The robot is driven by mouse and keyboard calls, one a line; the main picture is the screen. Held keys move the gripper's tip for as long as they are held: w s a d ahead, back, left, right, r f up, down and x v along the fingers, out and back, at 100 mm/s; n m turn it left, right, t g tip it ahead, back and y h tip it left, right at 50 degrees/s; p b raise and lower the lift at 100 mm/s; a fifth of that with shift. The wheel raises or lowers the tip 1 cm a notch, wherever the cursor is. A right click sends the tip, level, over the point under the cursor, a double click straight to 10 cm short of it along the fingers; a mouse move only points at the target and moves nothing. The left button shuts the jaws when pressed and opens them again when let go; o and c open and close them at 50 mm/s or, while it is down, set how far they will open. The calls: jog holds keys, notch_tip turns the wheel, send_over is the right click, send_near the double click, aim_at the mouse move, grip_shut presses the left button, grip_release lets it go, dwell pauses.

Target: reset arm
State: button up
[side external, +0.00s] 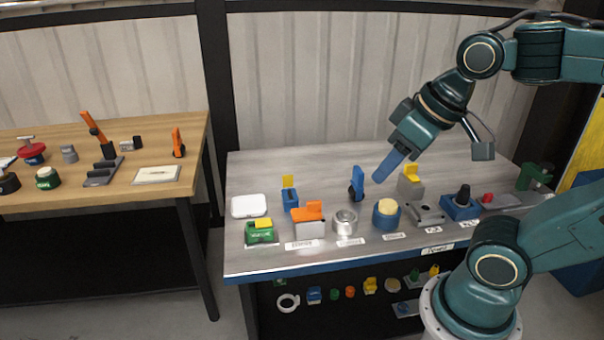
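My teal arm reaches in from the right over the grey metal table (270,172). My gripper (382,172) points down and to the left, above the back middle of the table. A narrow blue piece shows at its end; I cannot tell whether this is the fingers or something between them. It appears apart from the things below. A blue upright lever (357,181) stands just left of and below the tip. A blue round base with a cream top (386,209) is in front of it.
A yellow-topped grey block (410,181), a blue box with a black knob (461,204) and a green clamp-like part (535,176) stand to the right. An orange-handled valve (308,217) and a white box (248,205) stand left. The table's back left is clear.

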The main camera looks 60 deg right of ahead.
jog(key=shift+s+a+f, duration=0.15)
jog(key=shift+s, duration=0.2)
jog(key=shift+s+a+f, duration=0.15)
jog(key=shift+s, duration=0.2)
